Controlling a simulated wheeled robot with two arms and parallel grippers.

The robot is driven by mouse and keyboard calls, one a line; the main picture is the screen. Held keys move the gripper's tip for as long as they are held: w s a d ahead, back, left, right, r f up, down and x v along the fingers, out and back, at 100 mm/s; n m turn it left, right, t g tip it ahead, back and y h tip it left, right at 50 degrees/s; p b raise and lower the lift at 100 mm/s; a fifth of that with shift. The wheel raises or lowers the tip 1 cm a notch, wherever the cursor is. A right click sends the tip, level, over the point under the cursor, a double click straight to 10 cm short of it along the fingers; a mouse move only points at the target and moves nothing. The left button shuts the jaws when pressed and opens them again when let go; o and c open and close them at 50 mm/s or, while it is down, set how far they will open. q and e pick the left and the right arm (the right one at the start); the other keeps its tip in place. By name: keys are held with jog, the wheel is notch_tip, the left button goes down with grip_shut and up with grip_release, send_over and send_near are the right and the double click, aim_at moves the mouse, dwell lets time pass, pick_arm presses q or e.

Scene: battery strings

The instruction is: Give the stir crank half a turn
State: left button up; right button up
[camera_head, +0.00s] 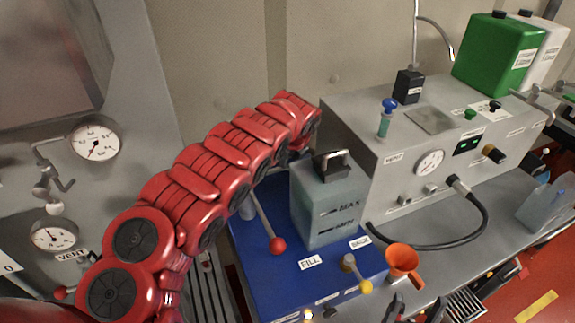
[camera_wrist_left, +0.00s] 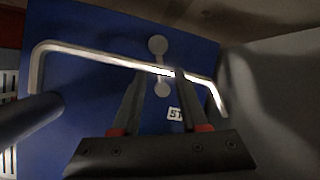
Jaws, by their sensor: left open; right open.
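In the left wrist view the stir crank is a small grey piece on the blue panel, a larger round end (camera_wrist_left: 158,45) linked to a smaller one (camera_wrist_left: 162,90). A label starting "ST" (camera_wrist_left: 175,114) lies beside it. My left gripper (camera_wrist_left: 162,76) is open, its fingertips on either side of the crank's line; I cannot tell whether they touch anything. In the head view the left gripper is hidden behind my red arm and the tank, and the crank is not visible. My right gripper (camera_head: 414,312) is open and empty at the bottom edge.
A bent bright metal bar (camera_wrist_left: 110,59) crosses over the crank between panel and camera.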

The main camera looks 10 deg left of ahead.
aim_at(287, 169)
pick_arm(q)
jog(key=x, duration=0.3)
jog(key=shift+w+d+f+p, duration=0.15)
jog(key=shift+w+f+p, duration=0.15)
jog(key=shift+p, duration=0.1)
jog(key=shift+w+a+f, duration=0.15)
jog(key=shift+a+f, duration=0.2)
jog(key=shift+f, duration=0.3)
grip_shut()
jog(key=shift+f, duration=0.1)
dwell(0.7)
